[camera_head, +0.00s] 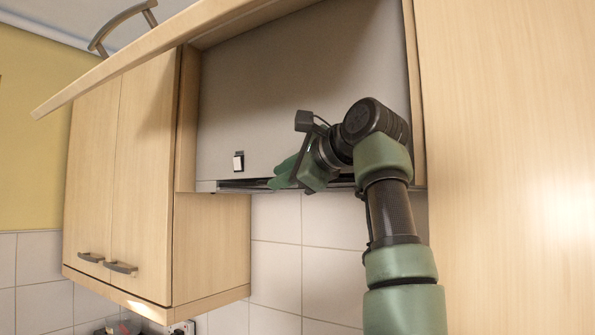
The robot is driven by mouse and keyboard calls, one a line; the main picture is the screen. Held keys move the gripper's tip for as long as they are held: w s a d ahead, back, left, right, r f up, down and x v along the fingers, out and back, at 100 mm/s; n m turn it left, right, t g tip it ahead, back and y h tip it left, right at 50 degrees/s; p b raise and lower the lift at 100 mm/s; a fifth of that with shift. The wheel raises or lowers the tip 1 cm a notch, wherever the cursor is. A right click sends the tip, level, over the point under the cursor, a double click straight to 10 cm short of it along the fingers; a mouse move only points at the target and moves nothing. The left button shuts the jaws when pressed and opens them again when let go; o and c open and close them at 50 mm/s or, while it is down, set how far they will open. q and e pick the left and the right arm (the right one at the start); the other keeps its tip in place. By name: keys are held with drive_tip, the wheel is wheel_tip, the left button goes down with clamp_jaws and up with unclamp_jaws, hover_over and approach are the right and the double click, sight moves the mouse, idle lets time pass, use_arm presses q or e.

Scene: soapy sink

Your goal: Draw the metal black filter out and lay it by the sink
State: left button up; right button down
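A grey range hood (290,90) sits in an open wall cabinet. A thin black strip (245,184), which looks like the edge of the black metal filter, runs along its lower edge. The rest of the filter is hidden from this low angle and by my gripper. My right gripper and the sink are not in view.
A raised wooden door (150,60) with a handle hangs over the hood. A closed two-door cabinet (120,180) stands at left and a tall wooden panel (510,160) at right. White wall tiles (285,270) show below the hood, where there is free room.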

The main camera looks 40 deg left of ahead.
sight(265, 183)
use_arm(q)
drive_tip(key=x, duration=0.1)
drive_tip(key=p+x, duration=0.1)
drive_tip(key=x, duration=0.3)
drive_tip(key=shift+s+a, duration=0.25)
drive_tip(key=shift+s, duration=0.05)
drive_tip(key=shift+w, duration=0.2)
drive_tip(key=shift+s, duration=0.1)
clamp_jaws()
drive_tip(key=shift+f, duration=0.15)
idle(0.9)
